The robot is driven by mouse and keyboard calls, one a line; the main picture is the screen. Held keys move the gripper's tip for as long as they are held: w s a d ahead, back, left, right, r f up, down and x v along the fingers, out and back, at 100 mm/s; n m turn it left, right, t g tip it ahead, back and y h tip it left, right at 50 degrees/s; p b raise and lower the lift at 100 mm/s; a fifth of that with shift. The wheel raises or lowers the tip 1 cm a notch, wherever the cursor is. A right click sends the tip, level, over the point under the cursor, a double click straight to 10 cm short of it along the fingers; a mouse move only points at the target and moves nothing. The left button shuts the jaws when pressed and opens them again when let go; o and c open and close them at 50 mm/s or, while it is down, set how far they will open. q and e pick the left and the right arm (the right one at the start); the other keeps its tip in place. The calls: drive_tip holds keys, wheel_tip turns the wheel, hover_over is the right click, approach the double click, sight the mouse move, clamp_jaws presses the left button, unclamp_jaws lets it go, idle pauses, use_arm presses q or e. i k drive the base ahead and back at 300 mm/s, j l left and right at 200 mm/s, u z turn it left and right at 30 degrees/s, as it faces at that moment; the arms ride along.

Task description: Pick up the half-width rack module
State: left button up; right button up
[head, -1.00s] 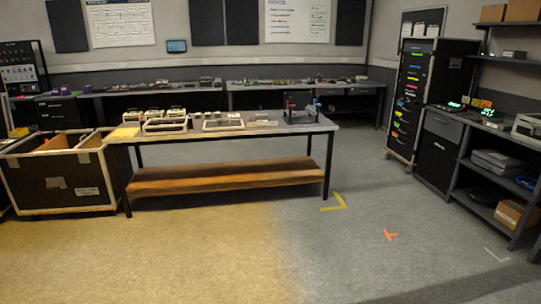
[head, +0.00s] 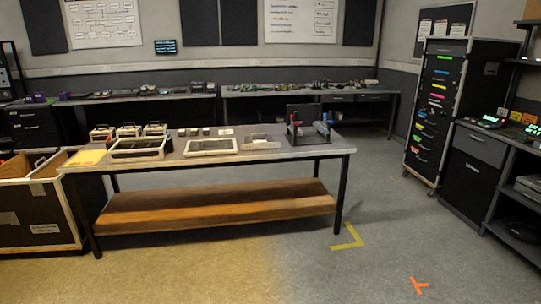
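A long work table (head: 225,160) with a grey top and a wooden lower shelf stands ahead. At its back left are small dark modules with pale frames or handles, one at the left (head: 102,133), one in the middle (head: 129,130) and one at the right (head: 155,129). I cannot tell from here which thing is the half-width rack module. In front of them are a pale-framed tray with dark compartments (head: 138,148) and a flat white-framed tray (head: 211,147). Neither of my grippers is in view.
A black stand (head: 310,125) with red and blue items is at the table's right end. A yellow sheet (head: 87,157) lies at its left. An open black crate (head: 40,215) stands left of the table. A tall rack (head: 437,115) stands right. The floor in front is clear.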

sight(262, 142)
drive_tip(key=i, duration=1.7)
